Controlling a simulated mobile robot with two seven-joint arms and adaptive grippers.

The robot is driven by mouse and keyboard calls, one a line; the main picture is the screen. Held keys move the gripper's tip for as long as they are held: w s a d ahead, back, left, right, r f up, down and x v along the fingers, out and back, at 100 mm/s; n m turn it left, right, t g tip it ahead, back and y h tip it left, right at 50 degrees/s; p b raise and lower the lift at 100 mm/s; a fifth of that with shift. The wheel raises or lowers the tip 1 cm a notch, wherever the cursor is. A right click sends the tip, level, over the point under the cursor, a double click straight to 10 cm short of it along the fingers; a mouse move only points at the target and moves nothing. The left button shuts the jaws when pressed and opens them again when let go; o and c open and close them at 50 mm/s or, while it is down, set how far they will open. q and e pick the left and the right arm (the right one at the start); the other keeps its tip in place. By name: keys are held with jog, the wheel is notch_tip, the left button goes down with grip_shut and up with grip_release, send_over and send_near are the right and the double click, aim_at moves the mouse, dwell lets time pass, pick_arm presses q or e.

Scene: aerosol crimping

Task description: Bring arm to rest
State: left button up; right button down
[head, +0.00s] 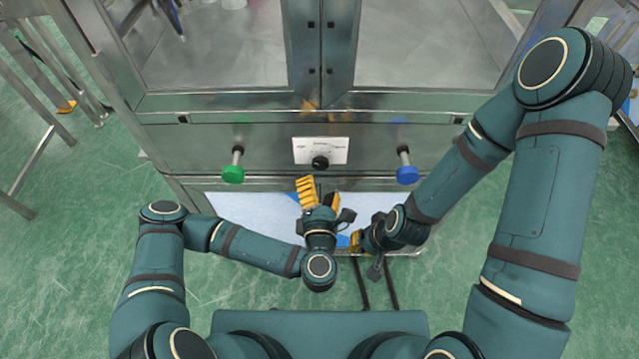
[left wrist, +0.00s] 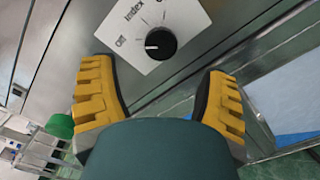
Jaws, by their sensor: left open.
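My left gripper (head: 320,192) is in front of the machine's front panel, just below the black selector knob (head: 320,163). Its yellow fingers are spread and nothing is between them. In the left wrist view the open fingers (left wrist: 160,95) flank the lower side of the knob (left wrist: 161,43), apart from it. The knob's white mark is on the side of the word "Off". My right gripper (head: 357,241) is low at the right of the left one, near the panel's lower edge. Only a bit of its yellow finger shows, and its opening is hidden.
A green button (head: 233,174) sticks out left of the knob and a blue one (head: 407,174) sticks out right. A white and blue surface (head: 235,207) lies below the panel. Metal frames (head: 45,140) stand at the left. Green floor is clear at the lower left.

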dwell(0.3)
pick_arm(q)
jog(key=s+d+f+m+g+h, duration=0.2)
jog(key=f+m+g+h, duration=0.2)
jog(key=m, duration=0.5)
jog(key=s+d+f+m+g+h, duration=0.25)
jog(key=f+m+g+h, duration=0.2)
jog(key=m, duration=0.35)
jog(key=s+a+m+g+y, duration=0.2)
jog(key=a+m+g, duration=0.1)
jog(key=a, duration=0.4)
jog(key=s+a+f+m+g+y, duration=0.1)
jog(key=s+a+m+g+y, duration=0.1)
jog(key=a, duration=0.5)
jog(key=s+m+g, duration=0.1)
jog(key=m+g, duration=0.1)
jog(key=shift+s+a+f+g+y, duration=0.15)
jog(key=shift+s+f+g+y, duration=0.1)
jog(key=shift+g+y, duration=0.1)
